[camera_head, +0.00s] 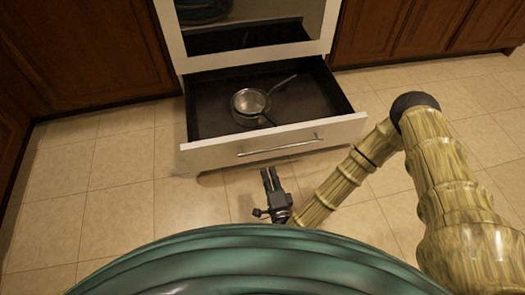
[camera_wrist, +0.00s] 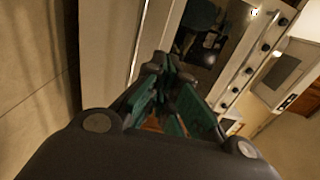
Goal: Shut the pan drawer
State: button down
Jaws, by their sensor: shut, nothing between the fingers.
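The pan drawer (camera_head: 345,125) is pulled out below the oven, with its white front toward me. A bar handle (camera_head: 280,146) runs along the front. A metal pot (camera_head: 249,102) and a pan with a long handle lie inside the dark drawer. My gripper (camera_head: 268,172) is shut and empty, low in front of the drawer front, just below the handle in the picture, with its fingers pointing at the drawer. A small gap seems to show between fingertips and front; contact cannot be told. In the wrist view, my gripper's fingertips (camera_wrist: 163,62) are together before a pale panel.
The white oven (camera_head: 250,30) with a dark glass door stands above the drawer. Brown wooden cabinets (camera_head: 85,45) flank it on both sides. The tiled floor (camera_head: 120,190) around the drawer is clear. In the wrist view, a row of oven knobs (camera_wrist: 266,47) shows at right.

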jog(key=b, duration=0.6)
send_near(259, 137)
jog(key=x, duration=0.5)
jog(key=shift+w+a, duration=0.1)
jog(key=shift+b+x, duration=0.4)
jog(key=shift+x, duration=0.55)
jog(key=shift+r, duration=0.15)
